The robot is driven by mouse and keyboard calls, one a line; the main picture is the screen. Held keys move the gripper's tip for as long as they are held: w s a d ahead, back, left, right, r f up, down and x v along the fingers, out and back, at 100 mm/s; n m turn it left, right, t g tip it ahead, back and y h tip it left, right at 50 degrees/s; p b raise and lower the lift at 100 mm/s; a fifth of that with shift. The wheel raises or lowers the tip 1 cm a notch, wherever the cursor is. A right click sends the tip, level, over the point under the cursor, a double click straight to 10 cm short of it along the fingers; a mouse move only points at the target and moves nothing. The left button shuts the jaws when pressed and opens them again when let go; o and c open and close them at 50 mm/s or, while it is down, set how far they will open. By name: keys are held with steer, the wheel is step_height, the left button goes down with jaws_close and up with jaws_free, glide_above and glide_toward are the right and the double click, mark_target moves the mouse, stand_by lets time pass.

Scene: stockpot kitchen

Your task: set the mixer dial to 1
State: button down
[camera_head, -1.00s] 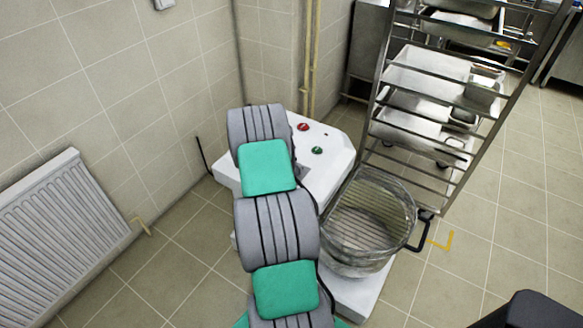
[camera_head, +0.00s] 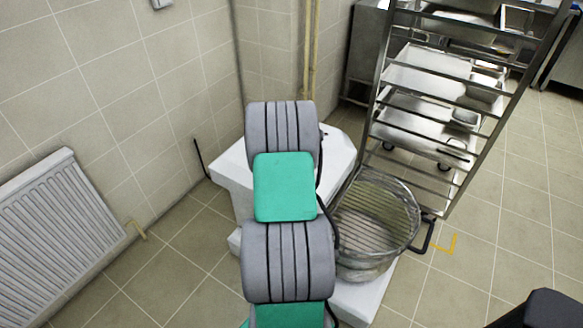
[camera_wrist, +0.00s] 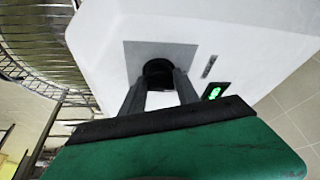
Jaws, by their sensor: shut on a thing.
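The mixer (camera_head: 228,165) is a white floor-standing machine with a steel bowl (camera_head: 375,222) at its right side. In the wrist view its white housing (camera_wrist: 215,30) fills the upper middle. The dial (camera_wrist: 158,70) is a dark round knob on a grey panel there. My gripper (camera_wrist: 159,82) is shut on the dial, one dark finger on each side. The dial's marks and pointer cannot be read. A green lit display (camera_wrist: 215,92) sits right of the dial; its figure is unclear. In the head view my arm hides the dial and gripper.
A steel tray rack (camera_head: 440,110) stands behind and right of the mixer. A tiled wall and a white radiator (camera_head: 60,230) are at the left. The tiled floor (camera_head: 480,265) at right is open, apart from a dark object (camera_head: 540,308) at the bottom right corner.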

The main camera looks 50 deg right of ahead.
steer(key=shift+n, duration=0.6)
steer(key=c, duration=0.9)
jaws_free()
steer(key=shift+r, duration=0.1)
steer(key=v, duration=0.7)
steer(key=shift+s+r, duration=0.2)
steer(key=shift+r, duration=0.05)
